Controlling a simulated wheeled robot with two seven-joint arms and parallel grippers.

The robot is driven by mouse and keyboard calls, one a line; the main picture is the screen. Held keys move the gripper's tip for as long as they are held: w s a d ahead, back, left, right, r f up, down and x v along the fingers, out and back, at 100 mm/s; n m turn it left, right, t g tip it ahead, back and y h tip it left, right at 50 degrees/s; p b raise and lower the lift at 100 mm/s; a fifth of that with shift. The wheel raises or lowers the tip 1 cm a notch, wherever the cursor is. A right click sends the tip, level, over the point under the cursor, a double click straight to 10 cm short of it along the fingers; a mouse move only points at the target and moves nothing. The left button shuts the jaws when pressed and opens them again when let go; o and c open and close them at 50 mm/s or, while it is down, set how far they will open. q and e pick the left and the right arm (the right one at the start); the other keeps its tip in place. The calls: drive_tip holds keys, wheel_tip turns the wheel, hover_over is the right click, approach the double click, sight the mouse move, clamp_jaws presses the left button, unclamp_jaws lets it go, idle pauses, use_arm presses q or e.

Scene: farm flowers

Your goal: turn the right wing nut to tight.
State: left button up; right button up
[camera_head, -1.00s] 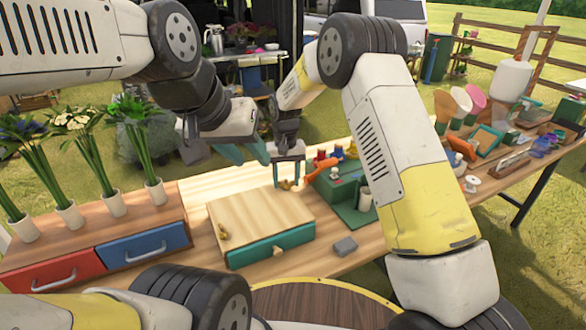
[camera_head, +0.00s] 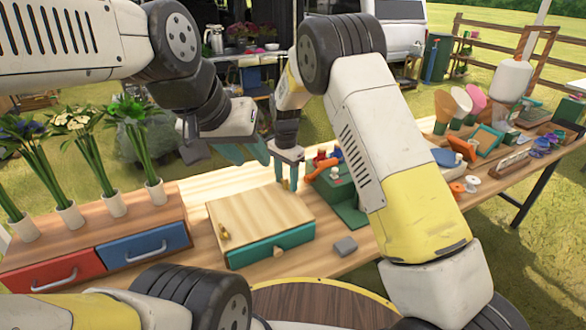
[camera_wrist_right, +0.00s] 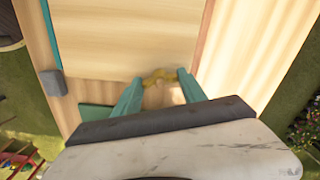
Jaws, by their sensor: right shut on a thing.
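The wooden box (camera_head: 258,210) has a light top and a teal drawer front. The right wing nut (camera_wrist_right: 158,77) is brass-coloured and sits at the box top's far edge in the right wrist view. My right gripper (camera_head: 286,183) points down at it, fingers on both sides. In the right wrist view the gripper (camera_wrist_right: 160,88) is shut on this nut. The left wing nut (camera_head: 224,232) sits at the box's near left corner, untouched. My left gripper (camera_head: 243,152) hangs in the air above and behind the box, its teal fingers apart and empty.
A drawer unit (camera_head: 75,235) with several flower vases stands left. A green box (camera_head: 341,193) with an orange tool (camera_head: 323,168) is close right of my right gripper. A grey block (camera_head: 345,246) lies near the table's front. My right forearm hides part of the table.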

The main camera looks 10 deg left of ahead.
sight(286, 181)
drive_tip(key=shift+m, duration=1.8)
drive_tip(key=o, duration=1.4)
drive_tip(key=shift+c, duration=0.2)
drive_tip(key=shift+r, duration=0.1)
wheel_tip(286, 181, up, 8)
drive_tip(key=shift+f, duration=0.15)
